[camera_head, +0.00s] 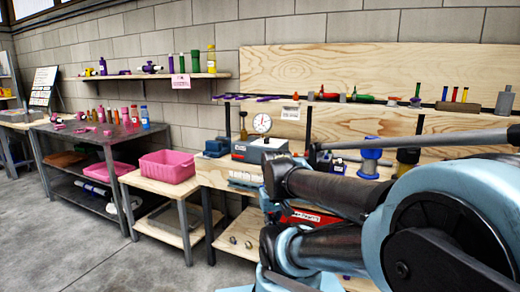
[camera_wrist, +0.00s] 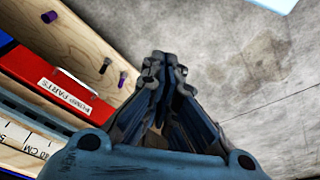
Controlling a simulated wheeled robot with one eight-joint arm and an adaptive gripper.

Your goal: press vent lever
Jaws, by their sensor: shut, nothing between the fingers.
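My gripper (camera_wrist: 164,62) is shut and empty in the wrist view. It points out over the grey floor, to the right of a wooden shelf. In the head view my arm fills the lower right, and my gripper cannot be made out there. A long grey bar (camera_head: 425,139) runs level above the bench at the right. A grey box (camera_head: 260,151) with a round gauge (camera_head: 262,124) stands on the bench left of my arm. I cannot tell which part is the vent lever; my arm hides part of the bench.
A red bin labelled pump parts (camera_wrist: 62,85) sits on the wooden shelf (camera_wrist: 88,36) beside my gripper, with small purple-tipped pieces near it. A pink tub (camera_head: 167,167) stands on a low table at left. A blue-topped device (camera_head: 370,160) stands behind my arm. Open floor (camera_head: 85,245) lies at lower left.

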